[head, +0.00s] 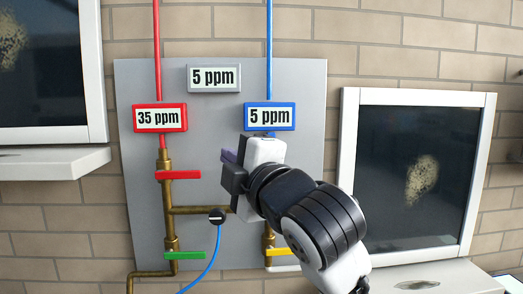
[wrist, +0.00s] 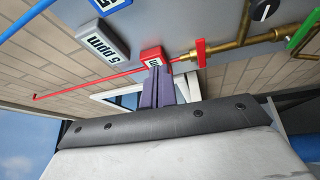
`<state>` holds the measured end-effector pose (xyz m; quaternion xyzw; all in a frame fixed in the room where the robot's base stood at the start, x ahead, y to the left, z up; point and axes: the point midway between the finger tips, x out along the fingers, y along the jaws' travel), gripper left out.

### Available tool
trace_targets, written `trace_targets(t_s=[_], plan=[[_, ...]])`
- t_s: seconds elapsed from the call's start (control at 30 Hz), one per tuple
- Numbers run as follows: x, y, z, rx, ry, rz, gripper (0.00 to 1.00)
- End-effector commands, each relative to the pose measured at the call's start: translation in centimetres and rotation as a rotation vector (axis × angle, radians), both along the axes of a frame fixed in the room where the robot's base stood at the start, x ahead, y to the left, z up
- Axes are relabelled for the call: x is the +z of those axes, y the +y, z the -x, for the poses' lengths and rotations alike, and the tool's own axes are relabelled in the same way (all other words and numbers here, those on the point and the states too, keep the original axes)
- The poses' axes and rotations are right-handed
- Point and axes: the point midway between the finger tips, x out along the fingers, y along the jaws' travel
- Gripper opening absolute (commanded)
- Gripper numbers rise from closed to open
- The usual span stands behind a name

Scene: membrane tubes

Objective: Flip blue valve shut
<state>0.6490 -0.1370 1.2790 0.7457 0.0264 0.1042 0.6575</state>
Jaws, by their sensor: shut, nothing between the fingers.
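The blue valve is not visible in either view; my gripper and wrist cover the part of the panel below the blue-framed "5 ppm" display (head: 270,116), where the blue pipe (head: 269,50) comes down. My gripper (head: 228,157) is in front of the panel in the head view, with its purple fingers pointing left. In the wrist view my gripper (wrist: 158,84) shows its two purple fingers close together, with nothing between them. The gap between the fingers and the panel cannot be told.
The grey panel (head: 200,250) carries a red-handled valve (head: 178,175), a green-handled valve (head: 184,255), brass pipes (head: 195,210) and a black round knob (head: 217,215). A pale handle (head: 283,268) shows below my arm. White-framed windows (head: 350,130) stand on both sides.

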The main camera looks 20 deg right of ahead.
Motion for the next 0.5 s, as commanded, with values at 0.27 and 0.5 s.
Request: trace_targets(t_s=[0.27,0.5], plan=[[-0.5,-4.7,2.8,-0.123,0.099,0.121,0.00],[-0.6,-4.9,3.1,-0.130,0.109,0.130,0.00]])
